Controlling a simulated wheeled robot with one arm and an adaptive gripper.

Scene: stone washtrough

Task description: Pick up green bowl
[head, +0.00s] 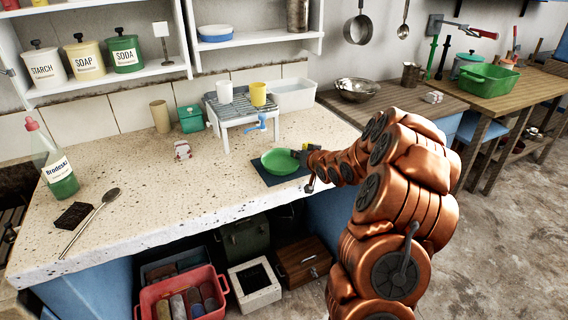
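The green bowl (279,162) sits on a dark blue mat (262,174) near the right front part of the stone counter. It is shallow and upright. My gripper (300,156) is at the bowl's right rim, at the end of my copper-coloured arm reaching in from the right. The fingers are small and partly hidden by the arm and the rim. I cannot tell whether they are closed on the rim or only beside it.
Behind the bowl stands a small grey rack (240,112) with a white and a yellow cup. The counter between (170,190) is clear. A metal bowl (357,90) is behind my arm.

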